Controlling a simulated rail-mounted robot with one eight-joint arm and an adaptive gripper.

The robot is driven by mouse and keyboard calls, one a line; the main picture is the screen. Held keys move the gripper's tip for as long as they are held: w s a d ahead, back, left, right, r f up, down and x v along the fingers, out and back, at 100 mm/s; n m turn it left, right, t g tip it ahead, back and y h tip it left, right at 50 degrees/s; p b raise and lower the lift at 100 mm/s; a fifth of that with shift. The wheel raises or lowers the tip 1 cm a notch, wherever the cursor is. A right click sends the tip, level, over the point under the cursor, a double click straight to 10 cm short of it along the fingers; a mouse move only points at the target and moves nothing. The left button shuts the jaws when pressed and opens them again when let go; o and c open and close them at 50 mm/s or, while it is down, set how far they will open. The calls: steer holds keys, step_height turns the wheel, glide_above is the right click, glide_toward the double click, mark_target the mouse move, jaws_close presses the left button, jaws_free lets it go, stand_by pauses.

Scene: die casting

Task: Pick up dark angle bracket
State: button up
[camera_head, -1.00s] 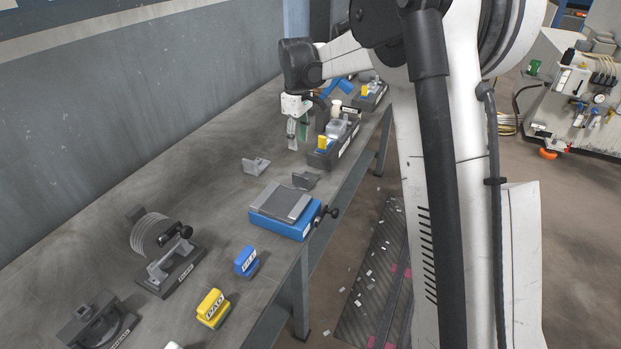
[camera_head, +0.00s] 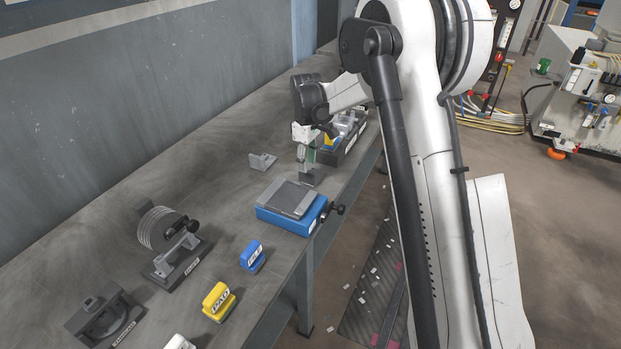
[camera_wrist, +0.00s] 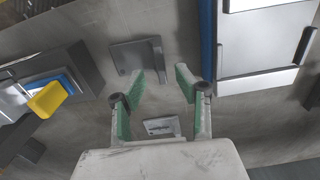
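The dark angle bracket (camera_head: 311,179) lies on the bench between the blue-based fixture and the bins, partly hidden by my gripper in the head view. In the wrist view the dark bracket (camera_wrist: 133,61) is just beyond the fingertips, with its upright flange on its right side. My gripper (camera_wrist: 162,80) is open and empty, its green-padded fingers apart. In the head view my gripper (camera_head: 305,163) hangs above the dark bracket; the exact gap is hard to tell. A lighter angle bracket (camera_head: 262,161) lies nearer the wall; it also shows between the fingers in the wrist view (camera_wrist: 161,126).
The blue-based fixture (camera_head: 290,214) with a grey plate stands close on the near side. A bin (camera_head: 342,152) with a yellow item is close on the far side. Blue (camera_head: 252,256) and yellow (camera_head: 219,302) blocks stand near the front edge.

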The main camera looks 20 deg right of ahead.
steer(key=shift+f, duration=2.4)
jaws_close()
